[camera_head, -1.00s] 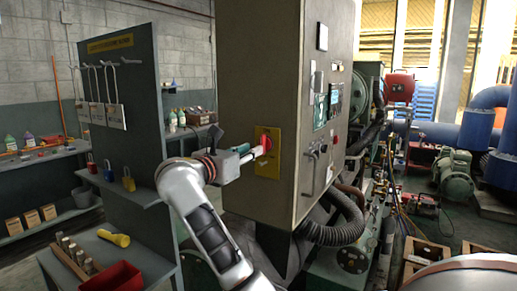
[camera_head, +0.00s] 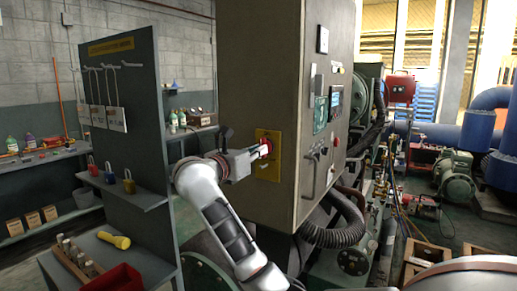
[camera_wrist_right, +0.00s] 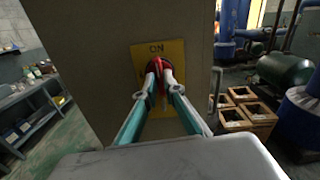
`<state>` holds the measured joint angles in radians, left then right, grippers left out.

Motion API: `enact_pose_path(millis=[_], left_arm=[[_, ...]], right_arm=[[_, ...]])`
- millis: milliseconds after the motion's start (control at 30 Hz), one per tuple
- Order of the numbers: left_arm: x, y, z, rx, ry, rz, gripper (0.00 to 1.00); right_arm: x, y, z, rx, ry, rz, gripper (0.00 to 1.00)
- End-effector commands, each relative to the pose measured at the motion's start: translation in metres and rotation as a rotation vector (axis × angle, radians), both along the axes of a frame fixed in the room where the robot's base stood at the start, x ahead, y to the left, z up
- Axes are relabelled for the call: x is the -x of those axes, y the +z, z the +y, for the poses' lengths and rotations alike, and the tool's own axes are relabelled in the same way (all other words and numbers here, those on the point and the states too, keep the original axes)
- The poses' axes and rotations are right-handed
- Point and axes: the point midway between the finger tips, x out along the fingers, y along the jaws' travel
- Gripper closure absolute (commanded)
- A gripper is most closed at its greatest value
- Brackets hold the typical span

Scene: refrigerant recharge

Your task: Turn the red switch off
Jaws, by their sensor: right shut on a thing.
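The red switch (camera_head: 265,146) is on a yellow plate (camera_head: 269,170) on the side of a tall grey-brown cabinet. In the right wrist view the switch (camera_wrist_right: 157,65) sits between my fingertips, below the word ON on the plate (camera_wrist_right: 174,49). My right gripper (camera_head: 259,152) reaches the plate from the left, and in the right wrist view its fingers (camera_wrist_right: 161,78) are shut on the switch. The fingers hide much of the switch, so I cannot tell its exact angle. My left gripper is not in view.
The cabinet (camera_head: 245,70) has a handle and small panels on its right face. A dark shelf unit (camera_head: 130,165) with padlocks stands at the left. A corrugated hose (camera_head: 335,235) runs below the cabinet. Wooden crates (camera_wrist_right: 240,118) stand on the floor at the right.

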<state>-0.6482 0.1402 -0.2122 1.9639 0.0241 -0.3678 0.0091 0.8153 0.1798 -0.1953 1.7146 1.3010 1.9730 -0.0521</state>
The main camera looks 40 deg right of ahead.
Motion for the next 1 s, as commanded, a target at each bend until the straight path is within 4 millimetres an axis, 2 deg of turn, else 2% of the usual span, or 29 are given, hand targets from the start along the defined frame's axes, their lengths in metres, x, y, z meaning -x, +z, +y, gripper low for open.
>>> enact_pose_path(millis=[600,833,1000], left_arm=[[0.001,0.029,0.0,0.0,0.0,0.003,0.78],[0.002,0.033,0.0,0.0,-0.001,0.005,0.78],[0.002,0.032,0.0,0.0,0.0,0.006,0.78]], right_arm=[[0.0,0.002,0.002,0.054,0.003,0.185,1.0],[0.0,0.0,0.002,0.085,0.004,0.293,1.0],[0.0,0.0,0.002,0.089,0.003,0.303,1.0]])
